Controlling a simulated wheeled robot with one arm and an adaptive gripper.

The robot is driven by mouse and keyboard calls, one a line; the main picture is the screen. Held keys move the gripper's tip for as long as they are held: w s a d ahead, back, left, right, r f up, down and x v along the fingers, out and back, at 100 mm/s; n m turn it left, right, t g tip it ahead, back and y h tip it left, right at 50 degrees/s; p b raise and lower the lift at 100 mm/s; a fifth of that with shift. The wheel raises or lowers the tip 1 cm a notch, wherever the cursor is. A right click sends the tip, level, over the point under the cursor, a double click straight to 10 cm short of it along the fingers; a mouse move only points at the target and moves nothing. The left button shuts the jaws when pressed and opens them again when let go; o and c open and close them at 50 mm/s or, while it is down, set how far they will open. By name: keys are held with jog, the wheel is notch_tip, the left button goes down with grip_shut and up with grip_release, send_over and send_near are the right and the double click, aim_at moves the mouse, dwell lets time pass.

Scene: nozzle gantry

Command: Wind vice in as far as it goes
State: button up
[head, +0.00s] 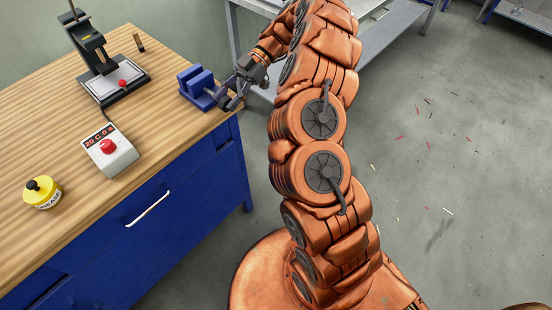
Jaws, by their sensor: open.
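The vice (199,86) is a blue block-shaped tool at the far right corner of the wooden workbench. A gap shows between its two upper jaw blocks. My gripper (226,101) is dark grey and sits at the right side of the vice, just past the bench edge. Its fingers are open around or beside the vice's handle end; I cannot tell which, and I cannot tell whether they touch. The handle itself is mostly hidden by the fingers.
On the bench (60,118) stand a black press-like stand (97,60), a grey box with a red button (109,150) and a yellow grease pot (43,192). Blue drawers (160,215) are below. A grey metal table (385,38) stands behind my arm. The floor at right is open, with small scraps.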

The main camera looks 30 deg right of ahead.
jog(key=shift+a+h+b, duration=0.2)
jog(key=shift+h+b, duration=0.4)
jog(key=shift+b, duration=0.35)
jog(key=shift+a+r+t+h+b, duration=0.1)
jog(key=shift+r+t+h+b, duration=0.05)
jog(key=shift+t+h+b, duration=0.4)
